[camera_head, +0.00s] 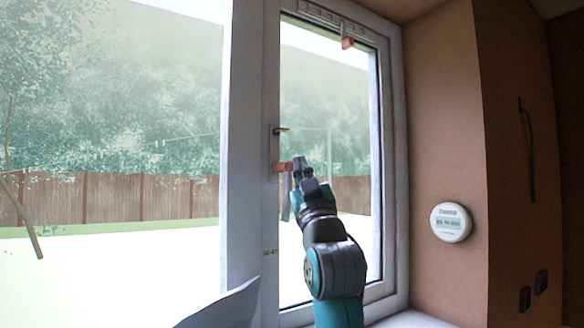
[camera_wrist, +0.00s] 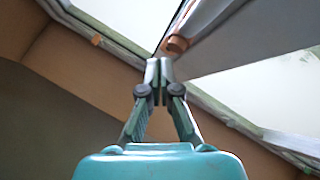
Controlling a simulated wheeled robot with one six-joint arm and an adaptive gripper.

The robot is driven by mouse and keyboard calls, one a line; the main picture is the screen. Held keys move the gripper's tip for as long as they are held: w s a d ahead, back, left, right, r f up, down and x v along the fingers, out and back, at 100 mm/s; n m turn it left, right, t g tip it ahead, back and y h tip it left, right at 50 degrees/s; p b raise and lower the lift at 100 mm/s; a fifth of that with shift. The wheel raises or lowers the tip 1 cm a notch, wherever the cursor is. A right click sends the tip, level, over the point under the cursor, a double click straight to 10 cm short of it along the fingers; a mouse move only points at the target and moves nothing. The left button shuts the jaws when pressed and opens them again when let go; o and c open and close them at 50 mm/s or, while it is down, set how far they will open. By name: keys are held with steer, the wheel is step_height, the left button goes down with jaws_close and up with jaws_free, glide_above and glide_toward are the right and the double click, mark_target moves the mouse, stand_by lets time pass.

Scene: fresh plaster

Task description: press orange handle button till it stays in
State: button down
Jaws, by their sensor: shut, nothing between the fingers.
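In the wrist view the round end of an orange cylinder (camera_wrist: 176,45) shows on the white frame, just beyond and slightly right of my fingertips. My gripper (camera_head: 298,163) is shut and empty, its tips close to the right of the button in the head view. The closed fingertips also show in the wrist view (camera_wrist: 159,69). I cannot tell whether they touch the button, or how far in it is.
A small orange piece (camera_head: 347,43) sits at the top of the right-hand window frame (camera_head: 393,150). A round white device with a display (camera_head: 451,222) is on the brown wall at right. The white sill (camera_head: 408,319) lies below. Dark switches (camera_head: 532,290) are at far right.

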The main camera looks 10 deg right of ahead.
steer(key=shift+w, duration=0.1)
steer(key=shift+w+a, duration=0.1)
steer(key=shift+w, duration=0.2)
steer(key=shift+w+a, duration=0.2)
steer(key=shift+w, duration=0.25)
stand_by(1.1)
steer(key=shift+s, duration=0.1)
steer(key=shift+s+d, duration=0.3)
steer(key=shift+s, duration=0.5)
steer(key=shift+s, duration=0.1)
steer(key=s, duration=0.1)
steer(key=s+d, duration=0.1)
steer(key=s, duration=0.2)
steer(key=shift+s+d, duration=0.25)
steer(key=shift+d, duration=0.05)
stand_by(0.5)
